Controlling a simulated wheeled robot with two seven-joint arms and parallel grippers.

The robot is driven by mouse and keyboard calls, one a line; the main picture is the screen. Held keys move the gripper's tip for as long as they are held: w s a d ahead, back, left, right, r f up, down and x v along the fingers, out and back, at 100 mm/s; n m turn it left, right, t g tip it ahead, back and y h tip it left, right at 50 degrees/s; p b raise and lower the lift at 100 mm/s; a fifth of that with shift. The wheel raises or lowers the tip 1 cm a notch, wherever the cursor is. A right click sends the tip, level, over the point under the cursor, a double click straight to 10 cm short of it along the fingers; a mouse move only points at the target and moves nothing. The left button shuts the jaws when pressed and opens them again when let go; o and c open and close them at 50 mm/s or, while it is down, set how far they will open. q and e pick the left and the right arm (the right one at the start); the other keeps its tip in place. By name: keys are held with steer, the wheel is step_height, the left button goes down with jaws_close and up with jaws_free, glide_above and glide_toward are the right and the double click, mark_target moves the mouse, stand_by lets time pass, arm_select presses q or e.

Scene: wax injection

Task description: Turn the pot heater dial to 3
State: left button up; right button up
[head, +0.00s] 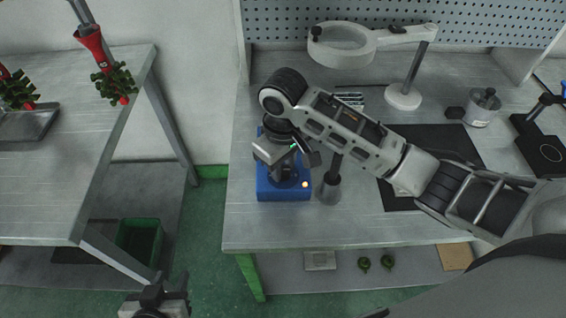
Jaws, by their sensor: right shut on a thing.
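The blue heater box (266,192) stands near the left end of the right-hand workbench, with a small orange light lit at its front right corner. My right gripper (286,160) reaches down over it from above, shut on a dark part that looks like the heater's dial. The gripper and wrist cover most of the dial, so its number marks and pointer cannot be read. My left gripper (156,300) is low at the bottom edge, over the floor between the benches and away from the heater. Whether its fingers are apart is unclear.
A dark grey cone-based stand (329,191) is close right of the heater. A magnifier lamp (404,97) stands behind; a silver pot (482,108) and black device (541,150) are at the right. A black mat (440,140) lies under my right arm. The left table (75,175) is mostly bare.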

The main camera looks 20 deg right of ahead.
mark_target(284, 170)
steer(key=shift+d, duration=0.1)
steer(key=o, duration=1)
steer(key=shift+c, duration=0.2)
step_height(284, 170, up, 16)
